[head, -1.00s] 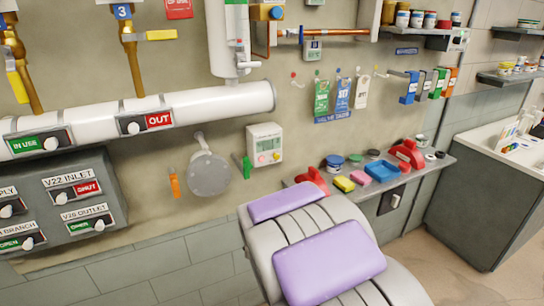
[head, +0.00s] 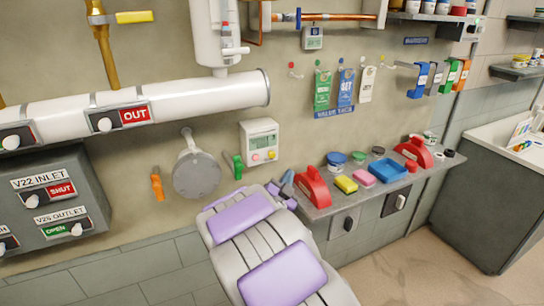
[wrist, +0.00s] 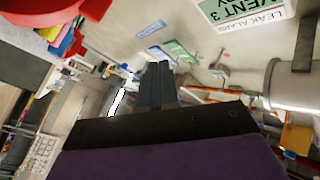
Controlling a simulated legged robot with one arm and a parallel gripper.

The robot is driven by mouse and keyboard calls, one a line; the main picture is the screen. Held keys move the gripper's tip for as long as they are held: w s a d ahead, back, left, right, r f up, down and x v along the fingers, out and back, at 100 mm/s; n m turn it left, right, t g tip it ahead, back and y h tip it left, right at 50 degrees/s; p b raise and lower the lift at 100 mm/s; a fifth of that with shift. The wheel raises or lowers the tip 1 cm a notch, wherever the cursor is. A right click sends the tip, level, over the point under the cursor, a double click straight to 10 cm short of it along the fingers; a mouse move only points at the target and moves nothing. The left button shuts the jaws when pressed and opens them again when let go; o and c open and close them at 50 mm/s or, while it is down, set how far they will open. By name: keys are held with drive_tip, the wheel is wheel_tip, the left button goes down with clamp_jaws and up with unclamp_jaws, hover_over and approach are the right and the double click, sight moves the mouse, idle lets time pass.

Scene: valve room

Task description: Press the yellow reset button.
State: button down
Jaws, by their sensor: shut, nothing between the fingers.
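A white wall box (head: 259,136) with a small display hangs on the wall in the middle of the head view. A small yellow button (head: 271,155) is on its lower front, beside a red-pink button (head: 256,157). My gripper (head: 286,180) shows below and right of the box, near the left end of the shelf, apart from the button. In the wrist view its dark fingers (wrist: 155,82) are together with nothing between them. I cannot make out the button in the wrist view.
A round grey plate (head: 197,175) and a green-handled item (head: 238,168) are left of the box. A white pipe (head: 200,96) runs above left.

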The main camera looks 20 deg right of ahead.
sight(272, 154)
drive_tip(key=w+p, duration=0.4)
drive_tip(key=w, duration=0.5)
idle(0.4)
drive_tip(key=shift+d, duration=0.1)
drive_tip(key=shift+a, duration=0.2)
idle(1.6)
drive_tip(key=shift+w+d+p, duration=0.1)
drive_tip(key=shift+w+p, duration=0.2)
drive_tip(key=shift+w, duration=0.05)
